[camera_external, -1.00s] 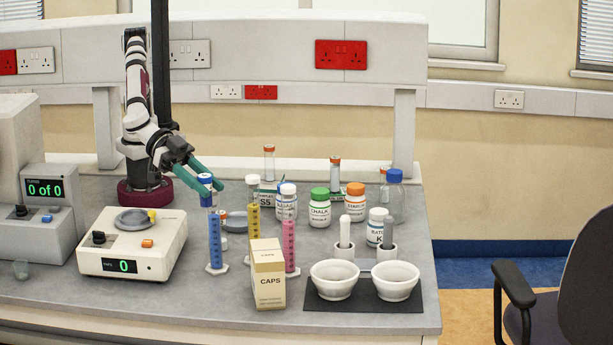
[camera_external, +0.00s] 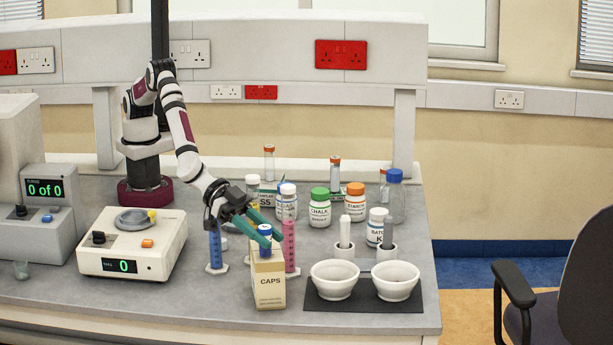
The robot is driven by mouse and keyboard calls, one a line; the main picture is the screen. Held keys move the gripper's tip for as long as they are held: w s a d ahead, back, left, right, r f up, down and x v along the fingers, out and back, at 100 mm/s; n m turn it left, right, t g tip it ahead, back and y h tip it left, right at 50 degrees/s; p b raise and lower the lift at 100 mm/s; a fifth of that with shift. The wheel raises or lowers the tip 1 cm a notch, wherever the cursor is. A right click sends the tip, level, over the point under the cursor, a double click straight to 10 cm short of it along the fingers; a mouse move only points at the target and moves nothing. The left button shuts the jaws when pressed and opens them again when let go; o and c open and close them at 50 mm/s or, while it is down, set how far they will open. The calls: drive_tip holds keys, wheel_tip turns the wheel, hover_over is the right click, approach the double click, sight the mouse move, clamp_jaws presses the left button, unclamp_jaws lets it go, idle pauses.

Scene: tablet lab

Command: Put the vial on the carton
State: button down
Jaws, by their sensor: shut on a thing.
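A small vial with a blue cap (camera_external: 265,231) is held upright in my gripper (camera_external: 262,233). The teal fingers are shut on it. The carton (camera_external: 269,285) is a cream and tan box marked CAPS, standing upright near the front of the bench. The vial is over the carton's top, and its lower end is at or very near that top face. I cannot tell whether the two touch.
Blue (camera_external: 215,248) and pink (camera_external: 289,245) cylinders stand close behind the carton. Two white mortars (camera_external: 334,280) sit on a dark mat to its right. A balance (camera_external: 130,248) is at left. Several bottles, including green-capped CHALK (camera_external: 319,208), stand behind.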

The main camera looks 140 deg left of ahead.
drive_tip(key=shift+f, duration=0.15)
drive_tip(key=c, duration=0.5)
unclamp_jaws()
drive_tip(key=shift+c, duration=0.2)
drive_tip(key=shift+s+r, duration=0.3)
drive_tip(key=s+d+r+m+g+h, duration=0.2)
drive_tip(key=s+r, duration=0.2)
drive_tip(key=s, duration=0.5)
drive_tip(key=s+d+r+m+g+h, duration=0.1)
drive_tip(key=s+r+m+h, duration=0.1)
drive_tip(key=s+r, duration=0.5)
drive_tip(key=s+a+f+m+g+y, duration=0.1)
drive_tip(key=s+a+g, duration=0.2)
drive_tip(key=s, duration=0.9)
drive_tip(key=s+a+f+m+g+y, duration=0.1)
drive_tip(key=s+a+g, duration=0.3)
drive_tip(key=s, duration=0.9)
drive_tip(key=s+a+f+m+g+y, duration=0.1)
drive_tip(key=s+a+g, duration=0.2)
drive_tip(key=s+a, duration=0.4)
drive_tip(key=s, duration=0.6)
drive_tip(key=shift+s+a+f+m+g, duration=0.2)
drive_tip(key=shift+a+f+m+g, duration=0.1)
drive_tip(key=shift+f+m, duration=0.1)
